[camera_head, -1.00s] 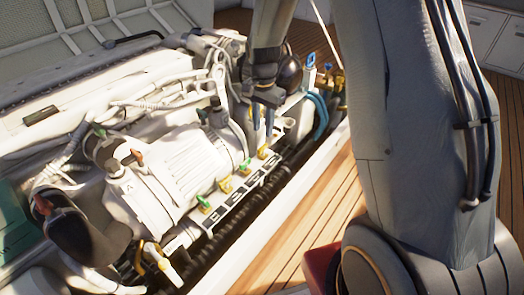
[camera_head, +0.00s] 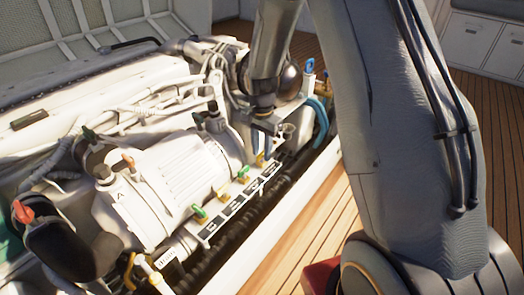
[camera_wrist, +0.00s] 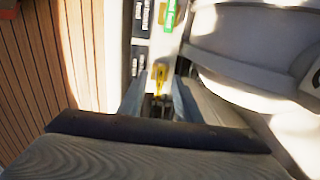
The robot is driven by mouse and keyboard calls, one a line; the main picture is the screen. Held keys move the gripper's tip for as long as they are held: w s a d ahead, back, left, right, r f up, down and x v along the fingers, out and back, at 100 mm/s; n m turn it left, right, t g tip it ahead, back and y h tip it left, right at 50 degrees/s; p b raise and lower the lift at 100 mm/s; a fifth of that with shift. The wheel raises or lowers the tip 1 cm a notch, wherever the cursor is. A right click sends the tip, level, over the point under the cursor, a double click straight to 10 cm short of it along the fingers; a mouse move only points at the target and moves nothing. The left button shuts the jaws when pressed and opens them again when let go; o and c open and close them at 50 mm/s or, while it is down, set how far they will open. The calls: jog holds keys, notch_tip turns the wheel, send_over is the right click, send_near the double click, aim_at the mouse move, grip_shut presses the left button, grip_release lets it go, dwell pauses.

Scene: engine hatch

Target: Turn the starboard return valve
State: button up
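A row of small valves with coloured handles runs along a labelled strip on the engine's side: a green handle (camera_head: 199,212), a yellow one (camera_head: 222,192), a green one (camera_head: 243,172) and a far yellow one (camera_head: 260,159). My gripper (camera_head: 262,146) points down just above the far yellow handle. In the wrist view my gripper (camera_wrist: 158,88) is open, with that yellow handle (camera_wrist: 160,74) showing between its fingers. Whether they touch it I cannot tell.
A green handle (camera_wrist: 170,14) is close by in the wrist view. A dark ribbed hose (camera_head: 225,238) runs beside the strip, along the white hatch edge (camera_head: 262,238). A red handle (camera_head: 22,212) and an orange handle (camera_head: 128,162) stand on the left. Wooden deck (camera_head: 310,215) lies right.

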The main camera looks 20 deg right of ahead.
grip_shut()
jog(key=shift+p, duration=0.45)
jog(key=n+p, duration=0.1)
jog(key=p, duration=0.1)
jog(key=n+p, duration=0.1)
jog(key=p, duration=0.1)
jog(key=shift+s+r+n, duration=0.1)
jog(key=shift+r+n, duration=0.1)
jog(key=shift+n, duration=0.2)
jog(key=n+p, duration=0.3)
jog(key=p, duration=0.1)
jog(key=shift+n, duration=0.4)
jog(key=n+p, duration=0.4)
jog(key=n, duration=0.1)
jog(key=shift+p, duration=0.3)
jog(key=n+p, duration=0.1)
jog(key=n, duration=0.2)
jog(key=n+p, duration=0.2)
jog(key=n, duration=0.1)
jog(key=shift+w+f, duration=0.1)
jog(key=shift+w, duration=0.1)
jog(key=shift+n, duration=0.3)
